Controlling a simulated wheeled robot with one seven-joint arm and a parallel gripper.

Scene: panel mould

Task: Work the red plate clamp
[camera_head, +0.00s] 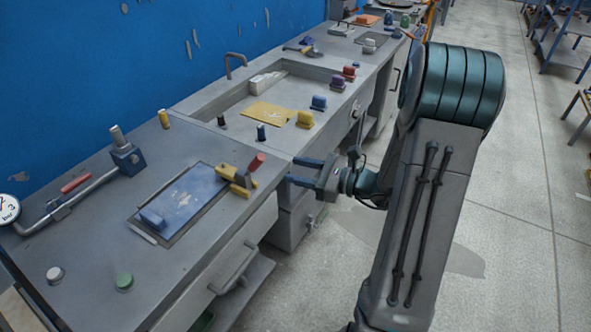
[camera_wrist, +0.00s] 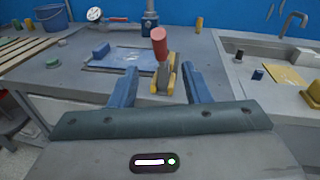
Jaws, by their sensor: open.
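The red plate clamp has a red handle (camera_head: 257,162) on a yellow body (camera_head: 237,181). It sits at the right edge of a blue plate (camera_head: 187,198) set in the grey bench. In the wrist view its red handle (camera_wrist: 159,46) stands up, slightly tilted, above the yellow body (camera_wrist: 163,80). My gripper (camera_head: 293,171) is open and empty, to the right of the clamp and off the bench's front edge. In the wrist view the clamp shows between and beyond my gripper's fingers (camera_wrist: 160,72), apparently apart from them.
A blue block (camera_head: 152,219) lies on the plate's near left. A pipe with a red lever (camera_head: 75,183) and gauge (camera_head: 9,208) is at left. Green (camera_head: 124,281) and white (camera_head: 55,274) knobs stand in front. A drawer handle (camera_head: 234,270) juts out below. A sink (camera_head: 235,103) lies behind.

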